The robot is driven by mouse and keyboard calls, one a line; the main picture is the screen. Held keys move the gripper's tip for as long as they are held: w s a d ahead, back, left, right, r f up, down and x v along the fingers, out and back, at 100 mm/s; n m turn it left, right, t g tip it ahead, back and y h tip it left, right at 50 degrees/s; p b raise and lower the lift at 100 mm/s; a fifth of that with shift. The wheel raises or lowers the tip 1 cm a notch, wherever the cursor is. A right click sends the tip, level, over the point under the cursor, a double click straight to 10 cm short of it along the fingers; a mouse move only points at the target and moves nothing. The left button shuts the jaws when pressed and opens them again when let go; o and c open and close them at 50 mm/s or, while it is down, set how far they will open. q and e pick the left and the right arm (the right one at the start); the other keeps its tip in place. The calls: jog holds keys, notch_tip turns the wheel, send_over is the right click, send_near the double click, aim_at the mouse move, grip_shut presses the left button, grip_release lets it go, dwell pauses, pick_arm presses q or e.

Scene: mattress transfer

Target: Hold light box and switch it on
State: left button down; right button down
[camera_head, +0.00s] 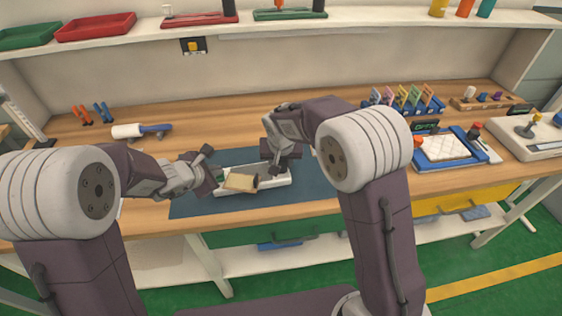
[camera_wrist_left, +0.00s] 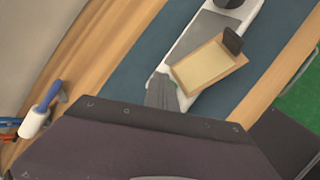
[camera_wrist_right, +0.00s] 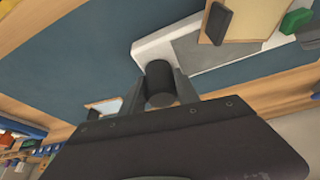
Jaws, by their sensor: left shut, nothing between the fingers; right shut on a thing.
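The light box (camera_head: 280,181) is a long white box with a grey top, lying on a blue mat. It also shows in the left wrist view (camera_wrist_left: 205,35) and right wrist view (camera_wrist_right: 199,50). A dark cylinder (camera_wrist_right: 160,84) stands at its right end, and my right gripper (camera_head: 275,160) is shut on it. A green part (camera_wrist_right: 297,20) sits at the box's left end. My left gripper (camera_head: 212,176) is shut and empty beside that end, close to the green part; contact cannot be told. A tan board (camera_head: 240,182) with a dark clip lies over the box's front edge.
The blue mat (camera_head: 305,190) has bare room around the box. A white roller with a blue handle (camera_head: 142,130) lies behind at left. A blue tray (camera_head: 447,148) and a rack of coloured clips (camera_head: 403,100) stand to the right. The bench's front edge is close.

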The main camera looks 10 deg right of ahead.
aim_at(218, 179)
pick_arm(q)
jog(key=shift+f, duration=0.25)
pick_arm(e)
jog(key=shift+r, duration=0.1)
dwell(0.3)
pick_arm(q)
jog(key=shift+r, duration=0.7)
notch_tip(218, 179, up, 6)
dwell(0.4)
pick_arm(e)
jog(key=c, duration=0.8)
grip_release()
